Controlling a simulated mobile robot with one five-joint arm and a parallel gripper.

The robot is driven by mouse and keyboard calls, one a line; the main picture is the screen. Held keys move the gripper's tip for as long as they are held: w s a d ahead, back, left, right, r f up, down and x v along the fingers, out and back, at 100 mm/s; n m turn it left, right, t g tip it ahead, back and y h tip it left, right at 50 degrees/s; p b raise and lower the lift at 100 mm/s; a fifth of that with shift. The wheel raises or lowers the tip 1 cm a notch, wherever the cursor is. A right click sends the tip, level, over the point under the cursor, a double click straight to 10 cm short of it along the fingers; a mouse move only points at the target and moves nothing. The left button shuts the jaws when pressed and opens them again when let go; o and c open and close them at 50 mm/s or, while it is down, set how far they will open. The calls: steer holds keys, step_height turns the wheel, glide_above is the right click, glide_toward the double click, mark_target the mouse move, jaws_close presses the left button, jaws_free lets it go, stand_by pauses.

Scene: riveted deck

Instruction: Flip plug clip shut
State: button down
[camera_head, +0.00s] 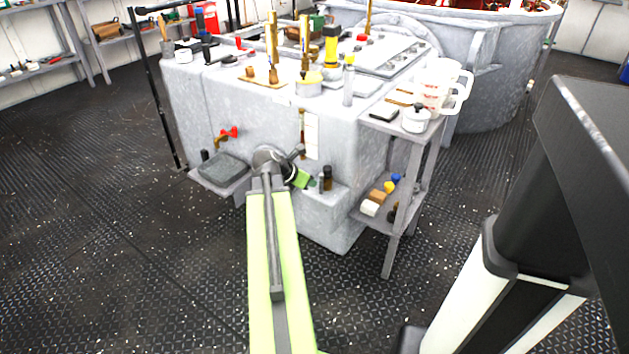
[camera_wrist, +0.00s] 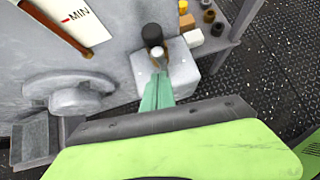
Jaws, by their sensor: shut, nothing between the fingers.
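No part is clearly recognizable as the plug clip. A round grey fitting (camera_wrist: 68,92) on the pale grey machine (camera_wrist: 115,55) has a thick curved rim and may be the plug. It stands left of my gripper in the wrist view, apart from it. My gripper (camera_wrist: 160,76) shows pale green fingers, shut and empty, pointing at small bottles on a ledge. In the head view my gripper (camera_head: 306,181) is small beside the machine's front, and its fingertips are hard to make out.
A dark bottle (camera_wrist: 152,35) and a smaller white-topped one (camera_wrist: 157,51) stand close beyond my fingertips. A gauge strip marked MIN (camera_wrist: 75,18) is on the machine. A grey tray (camera_head: 222,167) juts out left, and a shelf stand (camera_head: 392,240) stands right. Floor in front is clear.

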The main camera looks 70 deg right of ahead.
steer(key=w+a+r+p, duration=0.2)
steer(key=w+r+p, duration=0.5)
steer(key=w, duration=0.2)
steer(key=shift+w, duration=0.2)
